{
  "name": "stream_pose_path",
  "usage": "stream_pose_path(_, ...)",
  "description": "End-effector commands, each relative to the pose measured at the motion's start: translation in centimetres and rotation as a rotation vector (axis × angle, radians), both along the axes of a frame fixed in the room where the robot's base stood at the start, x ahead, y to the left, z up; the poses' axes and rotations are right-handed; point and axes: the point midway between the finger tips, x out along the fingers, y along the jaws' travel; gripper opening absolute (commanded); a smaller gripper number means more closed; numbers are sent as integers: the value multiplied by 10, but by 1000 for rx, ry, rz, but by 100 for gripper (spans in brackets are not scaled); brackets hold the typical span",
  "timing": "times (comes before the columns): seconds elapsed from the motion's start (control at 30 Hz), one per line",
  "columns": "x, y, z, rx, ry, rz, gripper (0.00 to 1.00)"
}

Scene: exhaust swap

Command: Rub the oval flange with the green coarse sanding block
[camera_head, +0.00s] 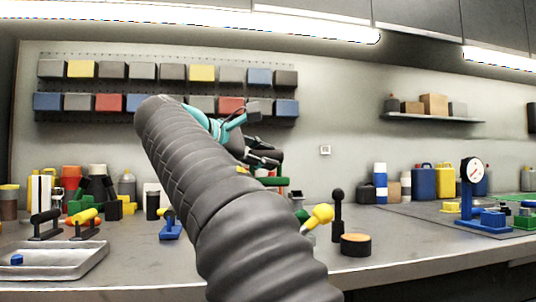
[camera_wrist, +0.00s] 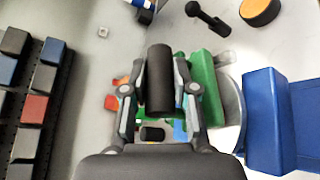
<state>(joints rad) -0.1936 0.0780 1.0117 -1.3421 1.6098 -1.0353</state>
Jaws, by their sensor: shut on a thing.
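My gripper (camera_wrist: 160,95) is shut on a black cylindrical handle (camera_wrist: 160,80), which lies between its two fingers in the wrist view. A long green piece (camera_wrist: 207,85) shows beyond the right finger; it looks like the green sanding block's body, but its join to the handle is hidden. In the head view a green slab (camera_head: 276,181) shows just under my gripper (camera_head: 262,158), above the bench. I cannot make out the oval flange for certain. A pale, curved metal part (camera_wrist: 232,90) shows right of the green piece; whether the two touch is unclear.
A large blue block (camera_wrist: 265,115) stands close on the right in the wrist view. A black ball-topped post (camera_head: 338,215) and an orange-topped disc (camera_head: 355,245) stand right of my arm. A grey tray (camera_head: 55,262) is at left. Bare bench (camera_head: 420,245) lies at right.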

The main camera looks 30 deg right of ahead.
Motion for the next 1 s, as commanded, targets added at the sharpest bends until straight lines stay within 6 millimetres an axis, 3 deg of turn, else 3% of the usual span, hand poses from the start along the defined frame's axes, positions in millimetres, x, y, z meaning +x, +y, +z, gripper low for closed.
stream_pose_path(0.2, 5, 12, -1, 1, 6, 3, 0)
stream_pose_path(0.5, 4, 13, -1, 1, 3, 2, 0)
stream_pose_path(1.0, -2, -7, 2, 0, 1, 0, 0)
